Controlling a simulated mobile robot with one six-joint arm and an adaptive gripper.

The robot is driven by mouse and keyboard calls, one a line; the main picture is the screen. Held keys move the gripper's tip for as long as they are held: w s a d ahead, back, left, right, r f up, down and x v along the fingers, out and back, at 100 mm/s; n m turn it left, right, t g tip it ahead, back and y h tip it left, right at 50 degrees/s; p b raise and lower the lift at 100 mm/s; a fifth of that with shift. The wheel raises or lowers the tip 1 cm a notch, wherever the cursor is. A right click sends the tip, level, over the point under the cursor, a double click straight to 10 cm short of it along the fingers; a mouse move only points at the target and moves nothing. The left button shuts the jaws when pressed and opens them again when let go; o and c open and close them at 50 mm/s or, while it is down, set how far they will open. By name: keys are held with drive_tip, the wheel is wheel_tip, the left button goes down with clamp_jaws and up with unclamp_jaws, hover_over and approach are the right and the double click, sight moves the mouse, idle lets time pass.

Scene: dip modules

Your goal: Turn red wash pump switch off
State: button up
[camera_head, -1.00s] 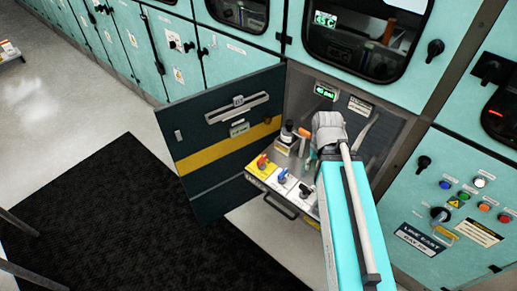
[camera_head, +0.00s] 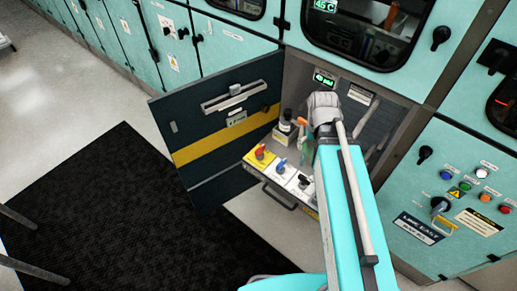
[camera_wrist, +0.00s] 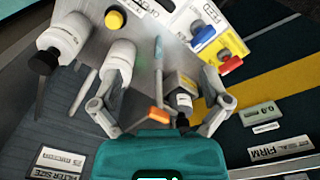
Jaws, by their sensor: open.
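The red switch (camera_head: 260,153) sits on a yellow plate at the left end of the pulled-out drawer's front panel. In the wrist view the red switch (camera_wrist: 231,64) is at upper right, beyond my right finger. A blue switch (camera_head: 281,163) (camera_wrist: 204,37) on a white plate is beside it, then a black switch (camera_head: 303,182). My gripper (camera_wrist: 160,105) is open, its fingers spread wide over the drawer and apart from the red switch. In the head view my arm hides most of the gripper.
White bottles (camera_wrist: 119,60), a yellow button (camera_wrist: 115,18), a dark-capped bottle (camera_head: 285,123) and an orange-ended item (camera_wrist: 158,115) stand in the drawer near my fingers. An open dark door (camera_head: 215,140) with a yellow stripe stands left of the drawer. A black mat (camera_head: 100,210) covers the floor in front.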

drive_tip(key=w+a+f+n+b, duration=0.2)
drive_tip(key=w+a+n, duration=0.3)
drive_tip(key=w+a, duration=0.25)
drive_tip(key=n, duration=0.4)
hover_over(260, 148)
drive_tip(key=f, duration=0.1)
drive_tip(key=shift+w+f+b, duration=0.1)
drive_tip(key=shift+f+b, duration=0.05)
drive_tip(key=shift+b, duration=0.3)
drive_tip(key=shift+f, duration=0.1)
wheel_tip(260, 148, down, 14)
drive_tip(key=b, duration=1.3)
drive_tip(key=shift+r+b, duration=0.25)
drive_tip(key=shift+b, duration=0.15)
drive_tip(key=shift+c, duration=0.3)
